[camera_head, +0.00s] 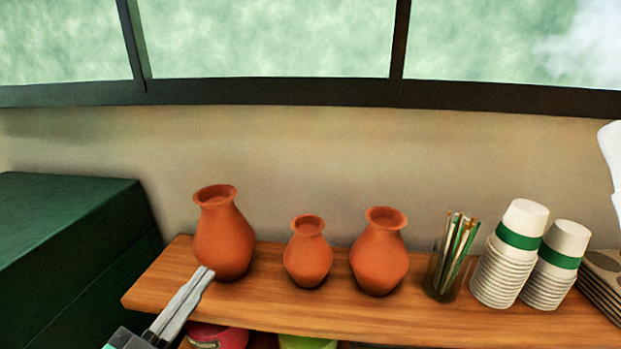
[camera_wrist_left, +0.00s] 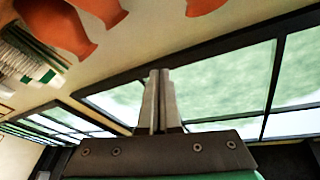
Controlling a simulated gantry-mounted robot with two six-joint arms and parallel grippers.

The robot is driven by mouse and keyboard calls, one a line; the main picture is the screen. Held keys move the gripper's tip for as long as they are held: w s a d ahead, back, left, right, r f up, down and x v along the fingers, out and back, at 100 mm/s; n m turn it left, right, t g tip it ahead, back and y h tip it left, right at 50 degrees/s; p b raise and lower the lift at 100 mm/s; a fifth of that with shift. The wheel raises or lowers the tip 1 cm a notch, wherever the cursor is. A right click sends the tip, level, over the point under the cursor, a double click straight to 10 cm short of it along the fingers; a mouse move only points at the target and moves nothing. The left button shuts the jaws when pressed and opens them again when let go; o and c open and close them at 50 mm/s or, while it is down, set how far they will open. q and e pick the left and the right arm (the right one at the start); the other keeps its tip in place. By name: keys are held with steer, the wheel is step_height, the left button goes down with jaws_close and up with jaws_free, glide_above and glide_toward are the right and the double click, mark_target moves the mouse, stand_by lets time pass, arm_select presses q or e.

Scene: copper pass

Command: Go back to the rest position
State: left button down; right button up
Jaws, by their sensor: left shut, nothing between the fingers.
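My left gripper (camera_head: 205,275) comes in at the lower left of the head view, in front of the wooden shelf's left part. Its two fingers are together with nothing between them. In the left wrist view the left gripper (camera_wrist_left: 158,75) also shows shut and empty, pointing toward the wall and window. My right gripper cannot be made out in either view; only a white piece, possibly of my right arm, shows at the right edge of the head view.
Three clay vases (camera_head: 222,235) stand on the wooden shelf (camera_head: 250,308). A glass of stirrers (camera_head: 450,265) and stacked paper cups (camera_head: 507,260) stand to their right. A green box (camera_head: 70,240) is at the left. Colored items sit below the shelf.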

arm_select(q)
steer(key=s+d+r+t+h, duration=0.1)
steer(key=s+d+r+t, duration=0.1)
steer(key=r, duration=0.6)
steer(key=s+d+r+t+h, duration=0.1)
steer(key=s+d+r, duration=0.1)
steer(key=r, duration=0.6)
steer(key=s+a+r+n+t+y+p, duration=0.1)
steer(key=s+a+r+n+t+y, duration=0.3)
steer(key=s+r+n+y, duration=0.3)
step_height(320, 180, up, 2)
steer(key=shift+n+t, duration=0.3)
steer(key=shift+n, duration=0.2)
steer(key=shift+h, duration=0.3)
